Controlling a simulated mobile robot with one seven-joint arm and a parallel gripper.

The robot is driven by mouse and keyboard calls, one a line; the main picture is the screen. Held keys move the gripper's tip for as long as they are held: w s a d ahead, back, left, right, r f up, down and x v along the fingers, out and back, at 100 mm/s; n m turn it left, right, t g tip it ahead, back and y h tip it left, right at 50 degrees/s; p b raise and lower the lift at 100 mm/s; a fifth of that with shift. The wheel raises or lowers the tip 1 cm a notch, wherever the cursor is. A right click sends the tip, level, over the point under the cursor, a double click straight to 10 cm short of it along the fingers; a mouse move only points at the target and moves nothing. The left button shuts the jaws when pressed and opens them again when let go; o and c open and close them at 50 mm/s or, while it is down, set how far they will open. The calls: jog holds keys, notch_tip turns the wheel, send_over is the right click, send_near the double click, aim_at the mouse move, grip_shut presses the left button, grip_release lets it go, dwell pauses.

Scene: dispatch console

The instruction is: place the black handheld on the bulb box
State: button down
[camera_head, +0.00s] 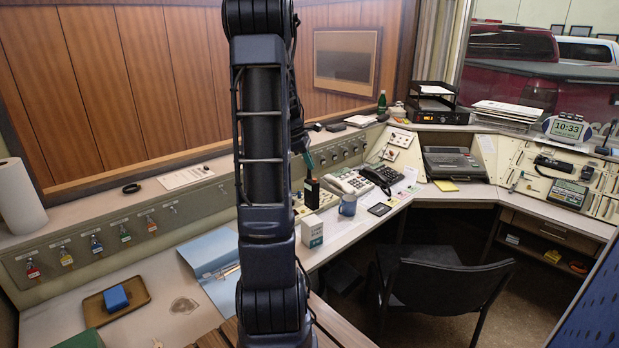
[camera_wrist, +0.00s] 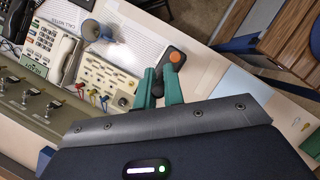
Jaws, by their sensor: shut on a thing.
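The black handheld (camera_head: 312,193) hangs upright below my gripper (camera_head: 307,160), whose green fingers are shut on its upper end. In the wrist view my gripper (camera_wrist: 161,82) holds the black handheld (camera_wrist: 173,66), which shows an orange round spot near its end. The bulb box, seemingly the small white box with teal print (camera_head: 312,231), stands on the desk in the head view. The handheld's lower end appears just above and behind the box's top, apart from it; the exact depth is hard to tell. I cannot make out the box in the wrist view.
A blue mug (camera_head: 348,205) stands right of the box. A beige phone (camera_head: 350,181) and a black phone (camera_head: 382,176) sit behind it. A blue folder (camera_head: 212,252) lies to the left. A switch panel (camera_wrist: 112,82) is beside the handheld. A chair (camera_head: 440,285) stands before the desk.

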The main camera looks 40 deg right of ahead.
aim_at(310, 175)
jog(key=shift+f, duration=3.1)
jog(key=c, duration=1.5)
grip_release()
